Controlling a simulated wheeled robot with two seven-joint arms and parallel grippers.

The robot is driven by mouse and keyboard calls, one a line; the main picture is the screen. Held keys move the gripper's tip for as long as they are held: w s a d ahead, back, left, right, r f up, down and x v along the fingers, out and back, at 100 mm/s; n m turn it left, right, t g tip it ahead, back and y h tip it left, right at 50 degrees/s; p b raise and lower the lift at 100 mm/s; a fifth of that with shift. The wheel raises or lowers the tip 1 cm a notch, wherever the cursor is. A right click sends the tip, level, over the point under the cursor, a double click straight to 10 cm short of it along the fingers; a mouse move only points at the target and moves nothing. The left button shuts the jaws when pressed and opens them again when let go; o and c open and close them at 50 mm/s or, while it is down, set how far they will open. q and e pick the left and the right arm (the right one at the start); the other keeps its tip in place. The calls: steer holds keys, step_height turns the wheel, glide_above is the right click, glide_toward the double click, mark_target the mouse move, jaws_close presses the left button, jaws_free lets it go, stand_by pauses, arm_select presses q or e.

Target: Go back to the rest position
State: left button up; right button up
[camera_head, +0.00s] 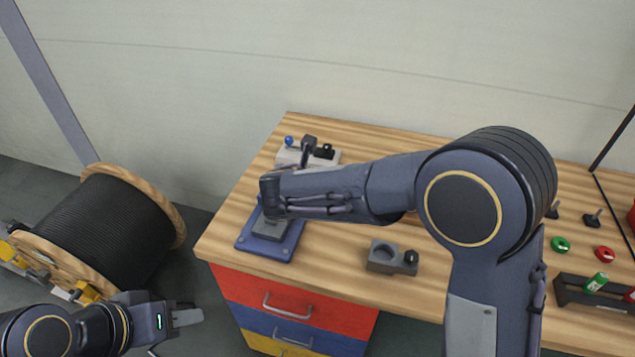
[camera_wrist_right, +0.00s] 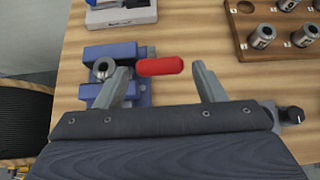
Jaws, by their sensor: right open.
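My right arm reaches across the workbench (camera_head: 340,277) from the right in the head view, its wrist over a blue fixture (camera_head: 252,243). In the right wrist view my right gripper (camera_wrist_right: 160,84) is open, its two grey fingers apart. The blue fixture (camera_wrist_right: 95,92) lies below the fingers, with a metal ring on it. A red handle (camera_wrist_right: 160,66) shows between the fingertips; nothing is gripped. My left gripper (camera_head: 188,316) is low at the left in the head view, beside the bench and below the cable reel. Whether its fingers are apart is unclear.
A black cable reel (camera_head: 108,225) stands left of the bench. On the bench are a pale device (camera_head: 292,156), a dark holed block (camera_head: 382,258), a green ring (camera_head: 560,244), a red ring (camera_head: 605,254) and a black rack (camera_head: 575,295). A wooden tray (camera_wrist_right: 245,50) holds several metal sleeves.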

steer(key=shift+v, duration=0.9)
steer(key=s+d+r+m+g+y, duration=0.1)
steer(key=s+d+m+g, duration=0.2)
steer(key=s+d+m, duration=0.6)
steer(key=s+d+r+m+g+y, duration=0.15)
steer(key=s+d+m, duration=0.25)
steer(key=d+m, duration=0.5)
steer(key=s+d+f+m+y, duration=0.1)
steer(key=s+m+y, duration=0.3)
steer(key=s+m, duration=1.2)
steer(key=shift+s+d+f, duration=0.2)
steer(key=shift+s+d, duration=0.45)
steer(key=shift+d, duration=0.05)
steer(key=shift+y, duration=0.25)
steer(key=shift+c, duration=0.2)
